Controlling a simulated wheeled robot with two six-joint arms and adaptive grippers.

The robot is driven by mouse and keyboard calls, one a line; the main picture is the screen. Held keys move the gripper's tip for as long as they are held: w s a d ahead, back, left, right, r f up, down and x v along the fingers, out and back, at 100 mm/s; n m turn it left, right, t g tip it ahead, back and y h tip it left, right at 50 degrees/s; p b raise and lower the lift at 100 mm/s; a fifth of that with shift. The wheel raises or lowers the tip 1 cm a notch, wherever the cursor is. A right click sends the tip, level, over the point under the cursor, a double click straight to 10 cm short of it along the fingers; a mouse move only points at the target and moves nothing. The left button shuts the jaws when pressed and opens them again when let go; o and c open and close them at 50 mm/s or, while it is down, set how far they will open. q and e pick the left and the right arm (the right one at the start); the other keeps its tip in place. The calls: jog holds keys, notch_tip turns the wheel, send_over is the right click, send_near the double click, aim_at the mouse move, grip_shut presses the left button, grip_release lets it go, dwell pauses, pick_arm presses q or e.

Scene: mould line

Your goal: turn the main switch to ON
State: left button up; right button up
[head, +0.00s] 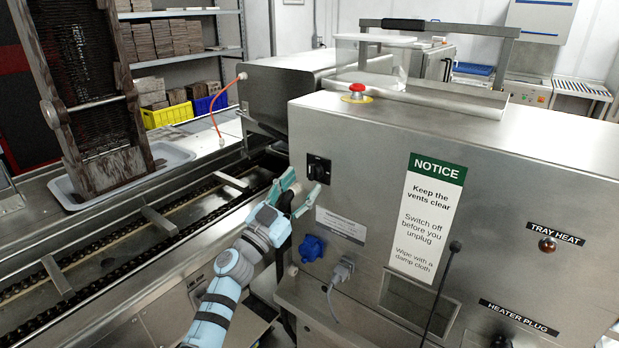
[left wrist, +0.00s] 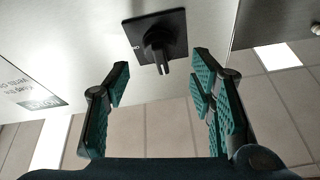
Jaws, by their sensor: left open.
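The main switch (head: 319,168) is a black rotary knob on a square black plate, on the steel front panel of the machine. It also shows at the top middle of the left wrist view (left wrist: 158,42), with its knob standing out from the plate. Small lettering beside the knob is only partly readable. My left gripper (head: 297,192) is open and empty, just below and left of the switch. In the left wrist view its teal-padded fingers (left wrist: 160,85) stand wide apart, with the knob between and beyond them, apart from both. My right gripper is not in view.
A red emergency button (head: 357,90) sits on top of the machine. A blue socket (head: 312,248) and a grey plug (head: 341,270) with a cable are below the switch. A notice sign (head: 428,215) is to the right. A chain conveyor (head: 130,235) runs at the left.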

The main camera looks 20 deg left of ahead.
aim_at(310, 176)
pick_arm(q)
jog(key=w, duration=0.1)
jog(key=w+d, duration=0.1)
jog(key=w, duration=0.1)
jog(key=shift+w+r+b, duration=0.1)
jog(key=shift+w+b, duration=0.05)
jog(key=shift+b, duration=0.2)
jog(key=shift+w+d+r, duration=0.1)
jog(key=shift+w+d, duration=0.05)
jog(key=shift+w, duration=0.1)
jog(key=shift+s+r, duration=0.25)
jog(key=shift+c, duration=0.4)
jog(key=c, duration=1.1)
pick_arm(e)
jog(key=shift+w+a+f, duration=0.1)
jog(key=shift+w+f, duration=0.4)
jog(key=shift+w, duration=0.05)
